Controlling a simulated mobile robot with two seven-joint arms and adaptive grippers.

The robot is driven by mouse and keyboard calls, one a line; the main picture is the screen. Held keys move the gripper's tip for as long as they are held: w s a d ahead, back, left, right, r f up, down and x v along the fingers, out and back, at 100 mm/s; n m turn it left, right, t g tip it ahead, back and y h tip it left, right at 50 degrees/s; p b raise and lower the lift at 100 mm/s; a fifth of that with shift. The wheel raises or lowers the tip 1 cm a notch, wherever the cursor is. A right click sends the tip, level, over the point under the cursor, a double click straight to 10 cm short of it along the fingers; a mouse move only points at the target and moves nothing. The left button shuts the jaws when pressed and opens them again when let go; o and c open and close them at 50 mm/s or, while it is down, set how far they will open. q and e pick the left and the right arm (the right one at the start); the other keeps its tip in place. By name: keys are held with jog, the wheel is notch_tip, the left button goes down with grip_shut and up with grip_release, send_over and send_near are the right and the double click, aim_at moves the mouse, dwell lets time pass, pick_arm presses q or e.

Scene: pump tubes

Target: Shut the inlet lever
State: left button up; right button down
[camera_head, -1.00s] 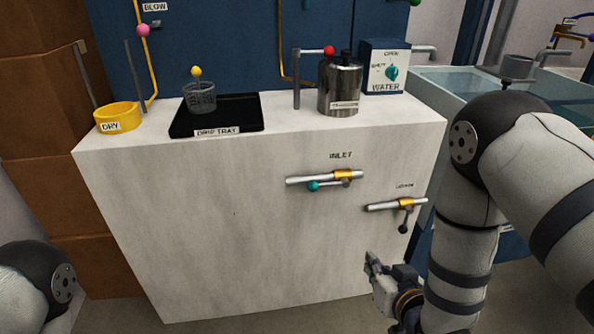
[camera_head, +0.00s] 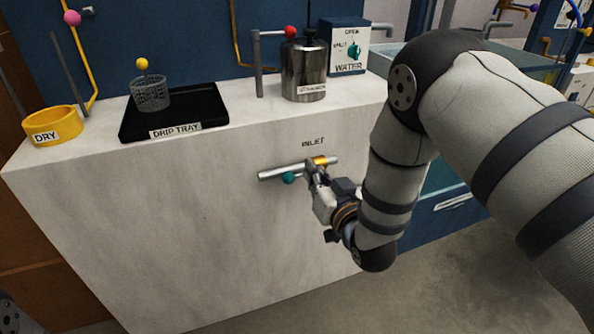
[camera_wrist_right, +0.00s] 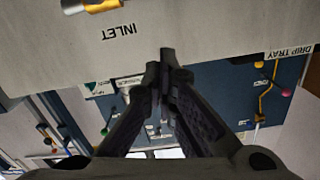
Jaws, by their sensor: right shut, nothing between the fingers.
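The inlet valve (camera_head: 321,161) is a grey pipe with an orange-yellow band on the front of the white cabinet, below the INLET label. Its lever's teal ball (camera_head: 289,178) hangs just under the left part of the pipe. My right gripper (camera_head: 312,168) is shut and empty, its tips at the pipe just right of the ball. It hides the lever's pivot end, and I cannot tell whether it touches. In the right wrist view the shut fingertips (camera_wrist_right: 166,62) show, with the inlet pipe's band (camera_wrist_right: 103,5) at the top edge; the teal ball is not visible there. My left gripper is out of view.
On the cabinet top stand a yellow DRY ring (camera_head: 52,127), a black drip tray (camera_head: 205,119) with a mesh basket (camera_head: 150,94), a steel canister (camera_head: 304,72) and the water box (camera_head: 347,48). My right arm hides the lower valve. The cabinet's left front is clear.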

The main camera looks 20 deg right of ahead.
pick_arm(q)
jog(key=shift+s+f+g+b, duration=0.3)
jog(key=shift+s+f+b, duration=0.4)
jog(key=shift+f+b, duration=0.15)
pick_arm(e)
jog(key=w+a+f, duration=0.1)
jog(key=w+f, duration=0.3)
jog(key=w, duration=0.3)
jog(key=shift+w+f, duration=0.15)
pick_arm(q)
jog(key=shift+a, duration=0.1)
pick_arm(e)
jog(key=shift+f, duration=0.1)
